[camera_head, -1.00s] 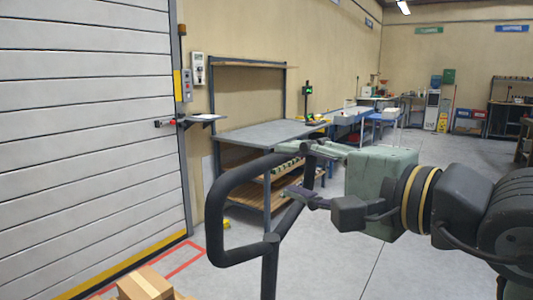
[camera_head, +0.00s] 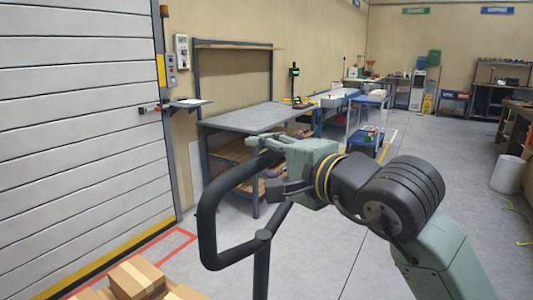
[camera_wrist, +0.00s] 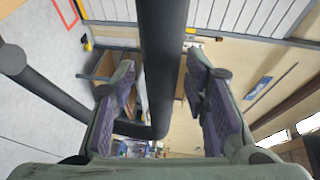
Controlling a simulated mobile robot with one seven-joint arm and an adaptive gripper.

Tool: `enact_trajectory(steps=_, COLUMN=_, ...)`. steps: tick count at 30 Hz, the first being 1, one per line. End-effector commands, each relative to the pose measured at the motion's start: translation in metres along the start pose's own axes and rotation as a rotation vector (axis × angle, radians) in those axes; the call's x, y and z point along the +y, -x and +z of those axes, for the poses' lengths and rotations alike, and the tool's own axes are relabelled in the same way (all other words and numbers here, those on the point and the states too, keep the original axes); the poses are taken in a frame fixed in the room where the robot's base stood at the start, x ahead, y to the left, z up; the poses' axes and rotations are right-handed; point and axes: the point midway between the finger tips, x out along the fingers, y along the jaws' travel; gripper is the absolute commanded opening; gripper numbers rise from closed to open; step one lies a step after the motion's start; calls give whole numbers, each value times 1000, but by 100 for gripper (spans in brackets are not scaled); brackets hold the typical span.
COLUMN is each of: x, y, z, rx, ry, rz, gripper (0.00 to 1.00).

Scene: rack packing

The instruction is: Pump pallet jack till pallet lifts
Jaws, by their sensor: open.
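The pallet jack's black loop handle (camera_head: 207,222) stands upright in the head view, with its post (camera_head: 262,268) running down out of frame. My gripper (camera_head: 262,160) is at the upper right part of the loop. In the wrist view, a thick black bar of the handle (camera_wrist: 164,60) runs between the two open fingers (camera_wrist: 160,95). The purple finger pads stand apart from the bar on both sides. Cardboard boxes (camera_head: 137,279) show at the bottom of the head view; the pallet under them and the jack's forks are not clearly visible.
A grey workbench (camera_head: 250,118) stands behind the handle. A white roller door (camera_head: 80,130) closes the left side, with red floor lines (camera_head: 178,248) before it. A blue cart (camera_head: 366,120) and a white bin (camera_head: 508,174) are farther off. The floor at right is mostly clear.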

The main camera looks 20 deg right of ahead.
Motion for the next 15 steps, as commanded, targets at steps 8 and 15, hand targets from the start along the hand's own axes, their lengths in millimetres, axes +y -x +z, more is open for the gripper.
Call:
enact_trajectory(steps=8, x=0, y=-1, z=0, rx=0, ry=0, rz=0, gripper=40)
enact_trajectory(steps=15, x=0, y=-1, z=0, rx=0, ry=0, rz=0, gripper=24)
